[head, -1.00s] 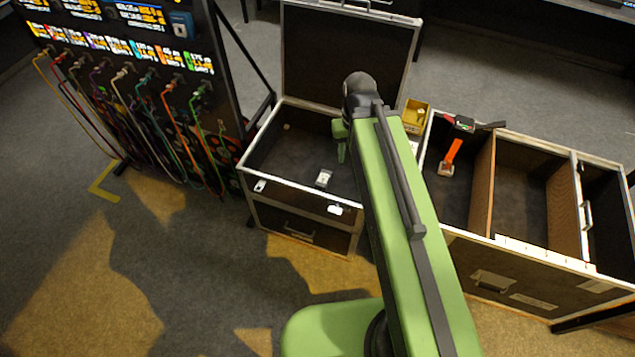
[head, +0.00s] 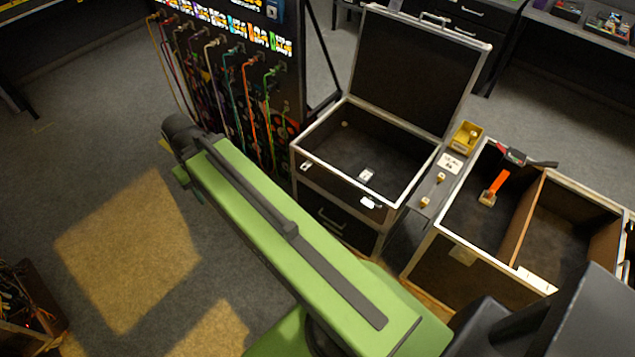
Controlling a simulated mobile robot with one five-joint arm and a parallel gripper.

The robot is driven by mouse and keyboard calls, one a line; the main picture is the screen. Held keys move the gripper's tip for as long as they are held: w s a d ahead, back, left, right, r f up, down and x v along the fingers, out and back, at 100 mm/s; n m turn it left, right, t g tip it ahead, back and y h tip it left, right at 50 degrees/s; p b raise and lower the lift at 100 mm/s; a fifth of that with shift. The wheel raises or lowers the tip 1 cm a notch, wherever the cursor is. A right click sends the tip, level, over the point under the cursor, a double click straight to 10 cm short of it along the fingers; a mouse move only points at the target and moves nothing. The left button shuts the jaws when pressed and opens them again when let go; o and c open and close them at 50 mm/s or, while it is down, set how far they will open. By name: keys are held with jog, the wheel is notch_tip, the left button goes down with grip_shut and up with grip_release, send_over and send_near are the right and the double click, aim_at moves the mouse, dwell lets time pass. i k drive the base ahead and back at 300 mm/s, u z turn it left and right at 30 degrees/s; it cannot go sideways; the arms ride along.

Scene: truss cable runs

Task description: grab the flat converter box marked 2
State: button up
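A small box with a white label (head: 366,175) lies on the dark floor of the open flight case; its mark is too small to read, so I cannot tell if it is the converter box marked 2. The open flight case (head: 330,186) stands right of the patch rack, with its lid raised at the back. My green arm reaches up and left across the picture, its far end in front of the floor left of the rack. My gripper is hidden beyond that end.
A patch rack (head: 272,20) with several coloured cables stands left of the case. A divided trunk (head: 440,245) to the right holds an orange-handled tool (head: 494,188). A yellow bin (head: 466,136) sits between them. The floor at left (head: 85,160) is clear.

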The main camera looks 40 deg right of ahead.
aim_at(366, 176)
jog(key=u, duration=0.2)
jog(key=k, duration=0.35)
jog(key=u, duration=0.7)
jog(key=k, duration=0.85)
jog(key=z, duration=0.2)
jog(key=i, duration=0.85)
jog(key=u, duration=0.05)
